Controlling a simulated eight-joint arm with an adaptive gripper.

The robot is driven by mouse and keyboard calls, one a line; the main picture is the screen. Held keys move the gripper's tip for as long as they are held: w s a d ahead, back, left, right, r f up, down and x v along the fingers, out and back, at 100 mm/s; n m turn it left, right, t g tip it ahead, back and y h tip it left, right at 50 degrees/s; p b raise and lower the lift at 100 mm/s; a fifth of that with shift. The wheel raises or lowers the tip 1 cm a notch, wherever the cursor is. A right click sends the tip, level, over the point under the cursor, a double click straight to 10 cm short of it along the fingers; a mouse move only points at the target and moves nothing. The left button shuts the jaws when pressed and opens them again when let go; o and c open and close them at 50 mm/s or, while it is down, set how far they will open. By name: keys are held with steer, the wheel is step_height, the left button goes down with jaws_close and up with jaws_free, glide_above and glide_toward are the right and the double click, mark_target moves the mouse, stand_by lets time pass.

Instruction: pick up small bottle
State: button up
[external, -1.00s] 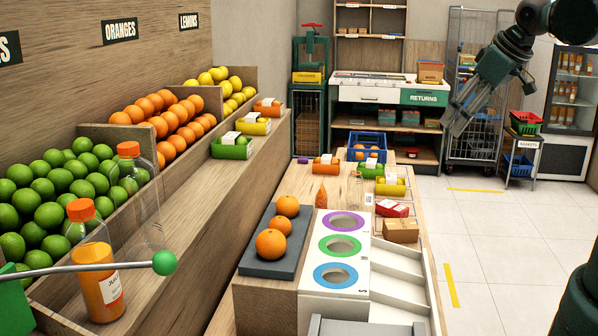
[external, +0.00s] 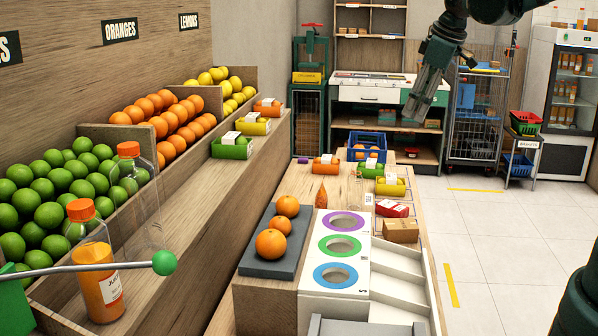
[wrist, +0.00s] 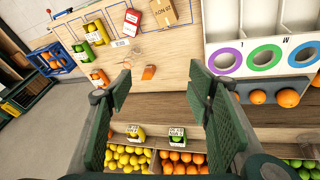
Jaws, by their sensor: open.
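In the external view, a bottle with an orange cap and orange juice (external: 100,285) stands upright at the left front. A taller clear bottle with an orange cap (external: 155,215) stands behind it. On the wooden counter is a small orange item (external: 321,194), also in the wrist view (wrist: 149,72); I cannot tell whether it is a small bottle. A small clear item (external: 357,188) beside it is too faint to make out. My gripper (external: 415,115) is open and empty, high above the counter. In the wrist view its open fingers (wrist: 160,92) frame the counter, with the orange item between and beyond them.
The wooden counter (wrist: 175,85) carries a blue crate (external: 368,142), a brown box (external: 401,231), a red-and-white box (external: 391,208) and several labelled packs. A white panel with coloured rings (external: 334,265) and a dark tray of oranges (external: 262,262) fill its near part. Fruit bins line the left.

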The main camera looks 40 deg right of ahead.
steer(key=w+d+f+n+g, duration=0.15)
steer(key=w+f, duration=0.25)
steer(key=w, duration=0.6)
steer(key=n+g+b, duration=0.1)
steer(key=n+g, duration=0.1)
steer(key=n, duration=0.4)
glide_toward(356, 169)
steer(key=s+a+r, duration=0.2)
steer(key=s, duration=0.2)
steer(key=shift+n+g, duration=0.45)
steer(key=shift+n, duration=0.4)
steer(key=w+f, duration=0.1)
steer(key=f, duration=0.2)
steer(key=w+d+f, duration=0.1)
steer(key=w+f, duration=0.1)
steer(key=f, duration=0.1)
steer(key=w+d+f, duration=0.1)
steer(key=f, duration=0.3)
steer(key=shift+w+d, duration=0.15)
steer(key=shift+w, duration=0.25)
steer(key=shift+w+f, duration=0.15)
steer(key=shift+f, duration=0.35)
steer(key=shift+f, duration=1.3)
steer(key=shift+f+p, duration=0.3)
steer(key=shift+f, duration=2.3)
